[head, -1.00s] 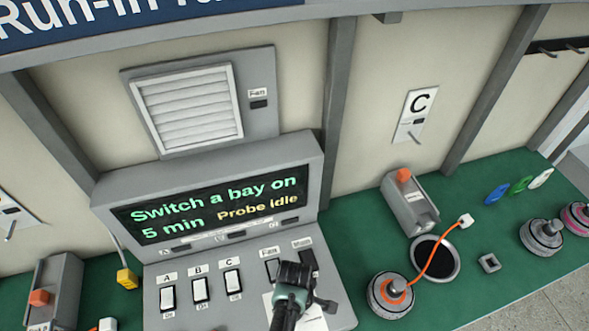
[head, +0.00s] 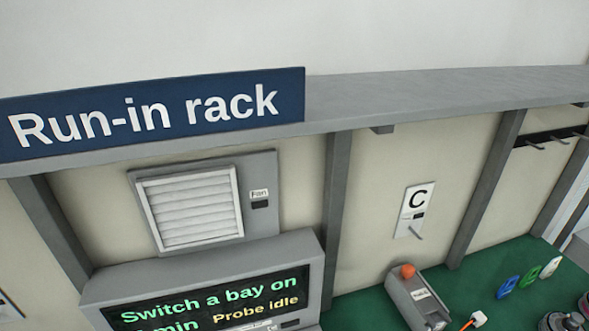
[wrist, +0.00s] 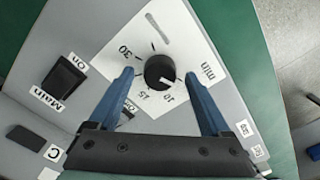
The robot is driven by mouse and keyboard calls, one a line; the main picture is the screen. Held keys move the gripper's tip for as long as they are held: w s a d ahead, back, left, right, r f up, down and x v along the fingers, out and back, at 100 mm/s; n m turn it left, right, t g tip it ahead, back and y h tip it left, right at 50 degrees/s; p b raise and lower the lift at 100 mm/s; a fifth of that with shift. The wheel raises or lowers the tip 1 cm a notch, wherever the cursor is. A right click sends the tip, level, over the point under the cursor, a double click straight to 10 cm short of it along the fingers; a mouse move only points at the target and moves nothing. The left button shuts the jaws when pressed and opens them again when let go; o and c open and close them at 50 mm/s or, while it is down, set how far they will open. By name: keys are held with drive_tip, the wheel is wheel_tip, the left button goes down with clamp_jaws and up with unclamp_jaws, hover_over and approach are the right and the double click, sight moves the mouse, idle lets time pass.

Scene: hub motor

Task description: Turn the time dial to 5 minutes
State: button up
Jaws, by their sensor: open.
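The time dial (wrist: 160,70) is a round black knob on a white scale plate (wrist: 176,32), seen in the wrist view. Its scale carries printed numbers, among them 30 and 10, and the word min. A white pointer mark on the knob faces the lower right. My gripper (wrist: 158,76) is open, with one blue finger on either side of the dial; I cannot tell whether they touch it. In the head view the display (head: 215,302) reads "Switch a bay on" and "Probe idle"; the digit before "min" is cut off.
The Main switch (wrist: 62,76) is left of the dial in the wrist view. In the head view, a grey vent (head: 190,207) is above the display, and bay C's grey unit (head: 418,300) stands on the green bench (head: 365,308) to the right.

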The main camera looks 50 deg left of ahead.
wheel_tip(320, 180, up, 13)
drive_tip(key=shift+f+b, duration=0.15)
drive_tip(key=shift+b, duration=0.3)
idle(0.6)
